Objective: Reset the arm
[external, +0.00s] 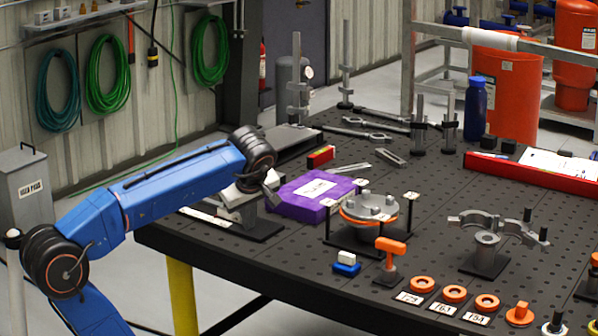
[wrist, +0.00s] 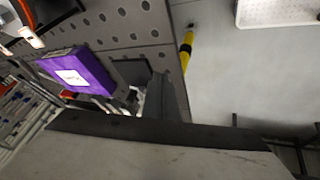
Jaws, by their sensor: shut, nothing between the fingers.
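My blue arm (external: 180,180) reaches from the lower left up to the left edge of the black perforated table (external: 300,265). My gripper (external: 272,190) is at its end, small and grey, beside the dark wrist joint. It is shut and empty. It hangs above the table's left corner, left of a purple box (external: 312,194) with a white label. The purple box also shows in the wrist view (wrist: 88,68). My fingertips are hard to make out there; a large grey surface fills the bottom of that view.
A grey vise-like fixture (external: 238,205) stands just below my wrist. Right of the purple box are a round flanged part (external: 370,207) on a stand, an orange-handled tool (external: 390,250) and orange rings (external: 455,293). A grey bin (external: 25,185) stands left. Floor is clear between bin and table.

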